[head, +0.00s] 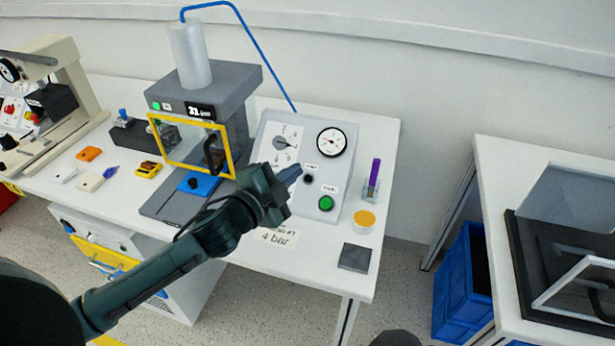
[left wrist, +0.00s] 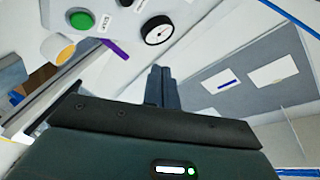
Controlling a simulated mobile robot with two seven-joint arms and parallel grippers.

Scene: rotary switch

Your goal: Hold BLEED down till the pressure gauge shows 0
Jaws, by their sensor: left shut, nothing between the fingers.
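The grey control panel (head: 262,150) stands on the white table. It bears the pressure gauge (head: 331,142), a rotary dial (head: 284,143), a small black button (head: 308,179) and a green button (head: 326,203). The labels are too small to read, so I cannot confirm which is BLEED; nor can I read the gauge value. My left gripper (head: 292,173) is shut and empty, its tips just left of the black button; contact cannot be told. In the left wrist view the closed fingers (left wrist: 160,82) show below the gauge (left wrist: 158,30), with the green button (left wrist: 82,20) upper left.
A press with a yellow-framed guard (head: 233,150) stands left of the panel. A purple item in a clear holder (head: 371,190), a yellow-topped cup (head: 364,220) and a dark square pad (head: 354,257) lie to the right. A blue bin (head: 462,285) stands on the floor.

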